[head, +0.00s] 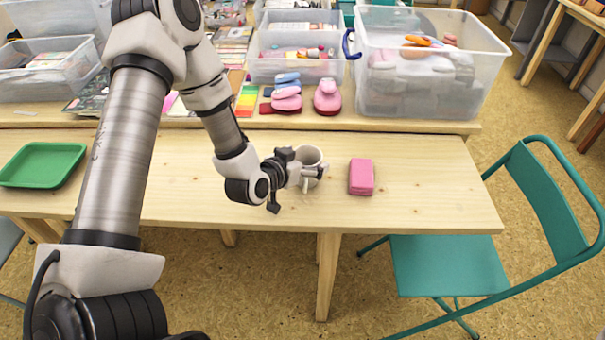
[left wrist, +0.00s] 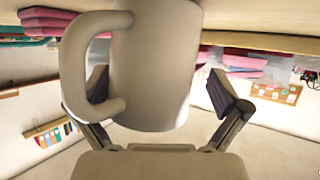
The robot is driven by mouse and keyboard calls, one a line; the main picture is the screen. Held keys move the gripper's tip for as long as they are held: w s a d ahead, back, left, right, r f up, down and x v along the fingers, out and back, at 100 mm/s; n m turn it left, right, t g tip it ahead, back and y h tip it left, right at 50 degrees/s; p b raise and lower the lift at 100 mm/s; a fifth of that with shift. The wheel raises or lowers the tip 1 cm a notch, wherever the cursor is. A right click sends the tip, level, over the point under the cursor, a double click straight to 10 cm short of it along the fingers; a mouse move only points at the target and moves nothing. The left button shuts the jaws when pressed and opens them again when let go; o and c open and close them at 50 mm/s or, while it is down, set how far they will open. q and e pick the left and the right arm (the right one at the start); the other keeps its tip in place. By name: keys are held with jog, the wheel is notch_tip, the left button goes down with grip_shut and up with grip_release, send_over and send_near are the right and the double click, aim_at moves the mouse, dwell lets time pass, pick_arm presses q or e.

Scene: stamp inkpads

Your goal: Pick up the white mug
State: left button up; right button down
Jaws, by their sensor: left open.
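The white mug (head: 309,157) stands on the wooden table in the head view, partly hidden behind my left gripper (head: 315,172). In the left wrist view the mug (left wrist: 160,60) fills the upper middle, with its handle (left wrist: 75,70) to the left. My left gripper (left wrist: 165,100) is open there, one finger on each side of the mug. The left finger is partly covered by the handle; the right finger is apart from the mug wall. My right gripper is in neither view.
A pink box (head: 361,177) lies on the table just right of the mug. A green tray (head: 42,165) is at the far left. Behind are clear bins (head: 425,75) and pink stampers (head: 327,97). A teal chair (head: 445,265) stands at the front right. The table's right end is clear.

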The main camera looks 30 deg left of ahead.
pick_arm(q)
jog(key=shift+s+d+r, duration=0.15)
jog(key=shift+d, duration=0.05)
jog(key=shift+a, duration=0.1)
jog(key=c, duration=1.4)
jog(key=shift+s, duration=0.1)
jog(key=shift+c, duration=0.2)
